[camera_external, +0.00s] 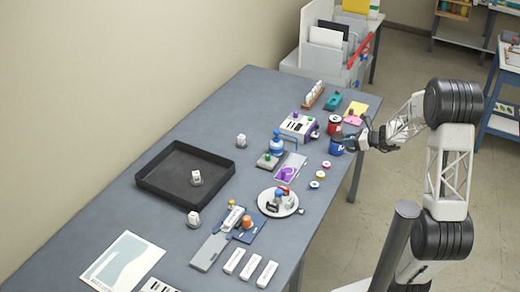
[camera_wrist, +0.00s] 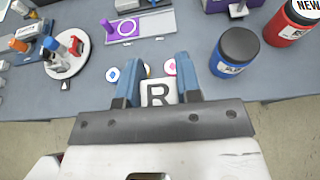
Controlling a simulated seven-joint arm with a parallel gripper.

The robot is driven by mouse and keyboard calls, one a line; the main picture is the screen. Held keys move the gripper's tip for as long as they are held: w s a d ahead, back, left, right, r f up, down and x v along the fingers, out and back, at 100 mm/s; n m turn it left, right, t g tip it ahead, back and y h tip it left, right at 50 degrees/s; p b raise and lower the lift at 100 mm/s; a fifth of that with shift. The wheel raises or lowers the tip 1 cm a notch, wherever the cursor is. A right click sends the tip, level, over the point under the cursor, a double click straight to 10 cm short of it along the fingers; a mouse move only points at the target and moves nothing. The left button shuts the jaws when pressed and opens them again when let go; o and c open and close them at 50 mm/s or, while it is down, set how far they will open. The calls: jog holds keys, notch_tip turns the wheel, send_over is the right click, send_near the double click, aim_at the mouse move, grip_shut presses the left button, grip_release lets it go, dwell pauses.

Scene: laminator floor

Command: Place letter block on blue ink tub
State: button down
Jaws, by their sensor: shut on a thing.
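The letter block (camera_wrist: 158,92) is white with a black R. My gripper (camera_wrist: 155,76) is shut on it, with one blue finger on each side. In the external view my gripper (camera_external: 364,140) is at the table's right edge, close beside the blue ink tub (camera_external: 337,146); the block cannot be made out there. In the wrist view the blue ink tub (camera_wrist: 234,58) has a dark lid and stands upright, to the right of the held block and apart from it. Nothing is seen on its lid.
A red tub (camera_wrist: 289,24) stands just beyond the blue one. Small round coloured discs (camera_external: 320,174) lie left of my gripper. A white round tray (camera_external: 290,207) with small items and a black tray (camera_external: 165,200) are farther along the table.

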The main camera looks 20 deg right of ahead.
jog(key=shift+w, duration=0.2)
send_over(335, 136)
jog(key=shift+f, duration=0.7)
dwell(0.3)
jog(key=shift+f, duration=1.75)
jog(key=shift+f, duration=0.15)
jog(key=c, duration=0.8)
grip_release()
